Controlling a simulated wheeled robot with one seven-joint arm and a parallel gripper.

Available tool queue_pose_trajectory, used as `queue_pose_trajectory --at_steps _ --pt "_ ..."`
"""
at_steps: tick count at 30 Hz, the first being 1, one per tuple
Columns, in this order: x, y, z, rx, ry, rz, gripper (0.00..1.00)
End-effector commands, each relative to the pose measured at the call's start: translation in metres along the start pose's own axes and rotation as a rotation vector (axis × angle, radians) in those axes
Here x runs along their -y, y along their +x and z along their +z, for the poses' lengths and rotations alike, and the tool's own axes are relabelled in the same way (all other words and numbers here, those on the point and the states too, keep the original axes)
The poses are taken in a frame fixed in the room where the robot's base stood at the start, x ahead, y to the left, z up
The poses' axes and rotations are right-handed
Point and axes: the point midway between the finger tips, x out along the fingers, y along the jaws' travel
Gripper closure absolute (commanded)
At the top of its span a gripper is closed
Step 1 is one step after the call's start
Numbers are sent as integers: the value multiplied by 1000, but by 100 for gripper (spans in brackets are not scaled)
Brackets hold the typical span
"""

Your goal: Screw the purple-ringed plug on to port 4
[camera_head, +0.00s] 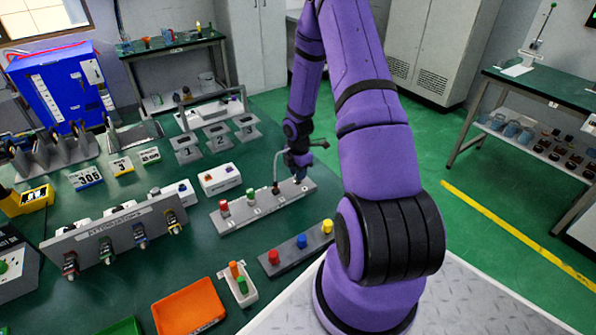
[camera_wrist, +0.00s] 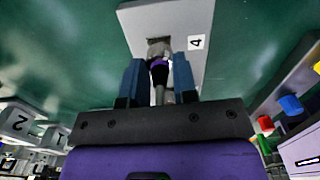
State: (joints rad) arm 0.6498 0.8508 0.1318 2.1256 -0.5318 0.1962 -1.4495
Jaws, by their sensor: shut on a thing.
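My gripper (camera_wrist: 157,78) is shut on the purple-ringed plug (camera_wrist: 159,66), with one blue finger on each side of it. The plug's grey end meets or overlaps the square port 4 (camera_wrist: 158,43) in the wrist view; I cannot tell how deep it sits or whether the thread is engaged. A "4" label (camera_wrist: 197,42) lies beside the port on the grey port bar (camera_wrist: 182,18). In the head view my gripper (camera_head: 299,177) is low over the right end of the port bar (camera_head: 238,221), and hides the plug and most of port 4.
A red plug (camera_head: 224,208) and a green plug (camera_head: 251,195) stand on the bar's left part, with a dark, cabled piece (camera_head: 276,187) close to my gripper. A bar with red, blue and yellow knobs (camera_head: 301,241) lies in front. A white box (camera_head: 219,179) stands behind.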

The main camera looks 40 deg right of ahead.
Motion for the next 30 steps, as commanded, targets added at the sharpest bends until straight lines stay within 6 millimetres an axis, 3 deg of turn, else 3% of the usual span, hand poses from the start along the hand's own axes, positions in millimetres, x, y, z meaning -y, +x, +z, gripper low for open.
queue_pose_trajectory --at_steps 11,12,15,25,30 --pt "0 6 0 0 0 1 100" --pt "0 6 0 0 1 1 66" --pt "0 6 0 0 0 1 44" --pt "0 4 0 0 1 1 44" --pt "-1 -13 1 0 2 4 44"
